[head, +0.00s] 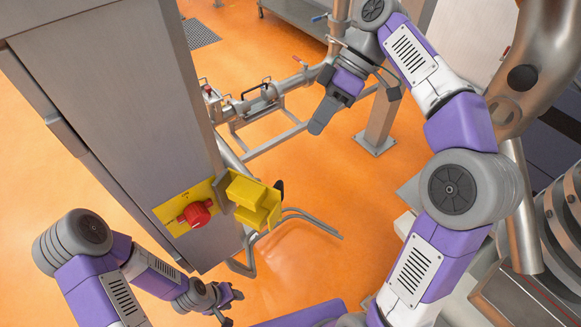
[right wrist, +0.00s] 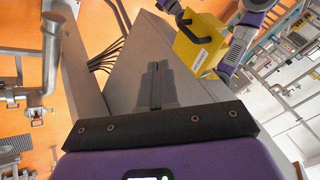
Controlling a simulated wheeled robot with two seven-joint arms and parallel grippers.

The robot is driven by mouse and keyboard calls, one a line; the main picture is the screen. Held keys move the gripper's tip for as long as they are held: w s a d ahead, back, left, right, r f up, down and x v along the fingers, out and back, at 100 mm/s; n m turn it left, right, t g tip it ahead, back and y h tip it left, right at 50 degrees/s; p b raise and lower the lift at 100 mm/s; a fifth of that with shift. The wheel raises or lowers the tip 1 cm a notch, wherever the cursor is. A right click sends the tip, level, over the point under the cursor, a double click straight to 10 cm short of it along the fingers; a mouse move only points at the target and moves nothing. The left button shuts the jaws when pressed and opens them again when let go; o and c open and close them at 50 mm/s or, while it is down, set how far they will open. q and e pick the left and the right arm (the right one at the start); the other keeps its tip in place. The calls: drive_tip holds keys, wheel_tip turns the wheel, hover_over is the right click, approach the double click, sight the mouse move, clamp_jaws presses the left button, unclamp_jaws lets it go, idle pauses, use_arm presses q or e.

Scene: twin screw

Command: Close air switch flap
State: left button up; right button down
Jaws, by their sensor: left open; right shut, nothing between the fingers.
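The yellow air switch flap (head: 250,200) stands swung open on the right edge of a grey cabinet. Beside it on the cabinet face is a yellow plate with a red rotary switch (head: 195,214), uncovered. In the right wrist view the flap (right wrist: 200,42) shows at the upper right, apart from the fingers. My left gripper (head: 230,303) is open and empty, low in the head view, below the flap. My right gripper (head: 320,118) is shut and empty, above and right of the flap; its closed fingers (right wrist: 157,84) show in the wrist view.
The grey cabinet (head: 120,100) fills the left side. Pipes and valves (head: 262,92) lie behind the flap, with a steel post (head: 382,122) right of them. A bent tube (head: 305,216) is near the cabinet's foot. Orange floor is open right of the flap.

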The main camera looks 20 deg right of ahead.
drive_tip(key=s+a+f+b, duration=0.1)
drive_tip(key=s+a+f, duration=0.4)
drive_tip(key=a+f, duration=0.2)
drive_tip(key=shift+a+f, duration=0.15)
drive_tip(key=shift+a, duration=0.05)
idle(0.5)
